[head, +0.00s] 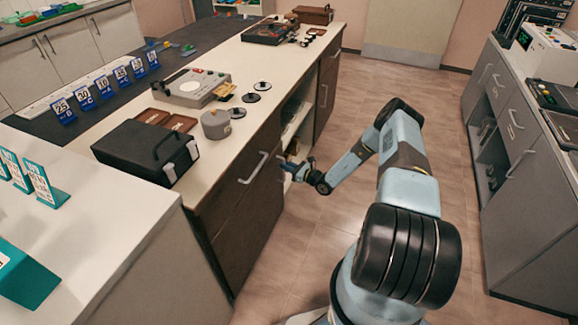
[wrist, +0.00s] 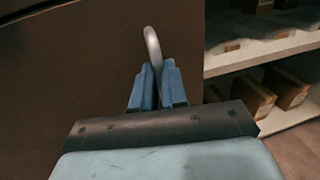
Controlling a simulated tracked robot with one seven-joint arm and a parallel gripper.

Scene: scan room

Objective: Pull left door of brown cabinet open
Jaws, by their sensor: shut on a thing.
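The brown cabinet (head: 250,210) stands under a long pale counter left of my arm. Its near dark brown front carries a silver drawer-type handle (head: 254,167). My gripper (head: 288,166) is at the right edge of this near front, beside the open shelves. In the wrist view its two blue fingers (wrist: 158,82) are shut on a silver curved handle (wrist: 152,45) of the brown door (wrist: 80,75). The lower part of the handle is hidden between the fingers. I cannot tell whether the door stands slightly ajar.
Open shelves (wrist: 262,55) with small boxes (wrist: 252,97) lie right of the door. A black case (head: 145,150) and instruments stand on the counter (head: 210,165). A grey cabinet (head: 530,160) lines the right side. The floor (head: 330,130) between is clear.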

